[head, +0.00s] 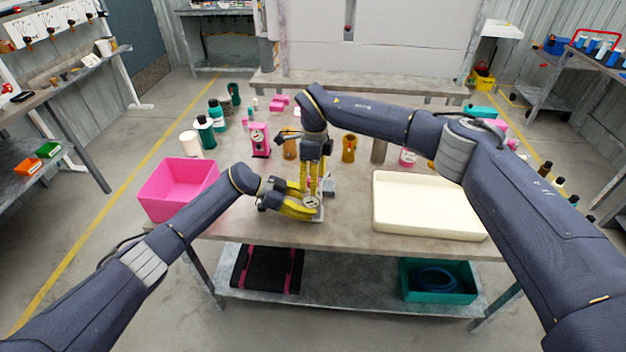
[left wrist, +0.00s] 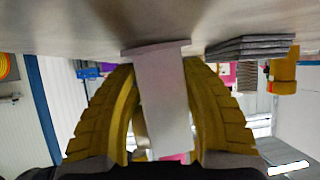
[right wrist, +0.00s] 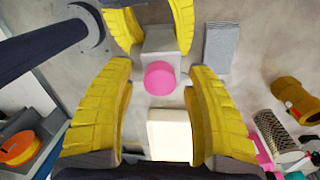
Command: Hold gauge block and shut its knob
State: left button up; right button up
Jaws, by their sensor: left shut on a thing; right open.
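My right gripper (head: 312,178) points down from above and is open. In the right wrist view the pink knob lies between its fingers, with gaps on both sides. In the head view the fingers partly hide the block.
A pink bin (head: 150,200) stands left and a cream tray (head: 385,228) right. A stack of grey plates (right wrist: 218,48) lies close beside the block. Amber fittings (head: 349,148), a pink gauge unit (head: 260,150) and several bottles stand behind.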

jog(key=shift+o, duration=0.3)
grip_shut()
jog(key=shift+m, duration=0.3)
jog(key=m, duration=1.3)
jog(key=shift+m, duration=2.1)
jog(key=shift+a, duration=0.1)
